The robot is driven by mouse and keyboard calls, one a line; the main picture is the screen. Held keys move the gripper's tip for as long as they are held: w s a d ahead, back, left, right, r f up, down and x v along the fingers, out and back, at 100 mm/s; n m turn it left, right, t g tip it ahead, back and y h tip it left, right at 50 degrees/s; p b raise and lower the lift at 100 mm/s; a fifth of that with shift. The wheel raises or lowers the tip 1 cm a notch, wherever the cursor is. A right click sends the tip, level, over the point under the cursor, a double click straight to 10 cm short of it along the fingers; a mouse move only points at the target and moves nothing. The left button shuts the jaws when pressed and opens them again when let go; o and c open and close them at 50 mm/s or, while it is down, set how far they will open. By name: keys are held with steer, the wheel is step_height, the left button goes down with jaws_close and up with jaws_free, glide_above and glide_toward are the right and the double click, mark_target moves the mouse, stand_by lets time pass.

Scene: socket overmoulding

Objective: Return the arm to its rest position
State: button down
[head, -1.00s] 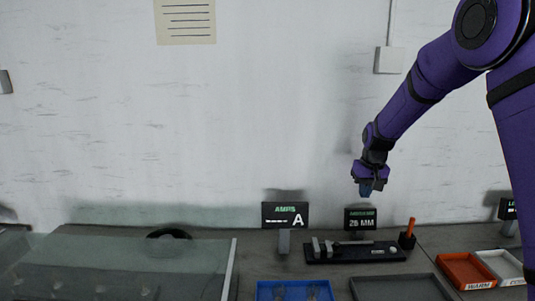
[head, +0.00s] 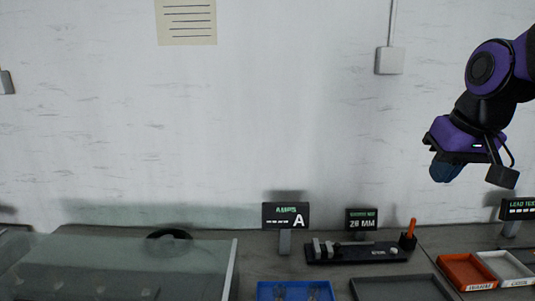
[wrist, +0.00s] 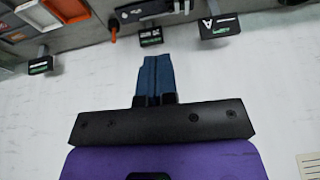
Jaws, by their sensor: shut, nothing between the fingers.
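My gripper (head: 446,172) is at the right of the head view, in the air in front of the white wall and well above the bench. My purple arm is folded back toward the right edge. In the wrist view the blue fingers (wrist: 154,75) are together with nothing between them. The wrist view looks toward the wall, with the bench along its top edge.
A glass cover (head: 110,265) is at left. The air around my gripper is clear.

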steer(key=s+t, duration=0.1)
steer(key=s, duration=1.1)
steer(key=shift+s+f+h, duration=0.3)
steer(key=shift+s+f, duration=0.05)
steer(key=shift+f, duration=0.1)
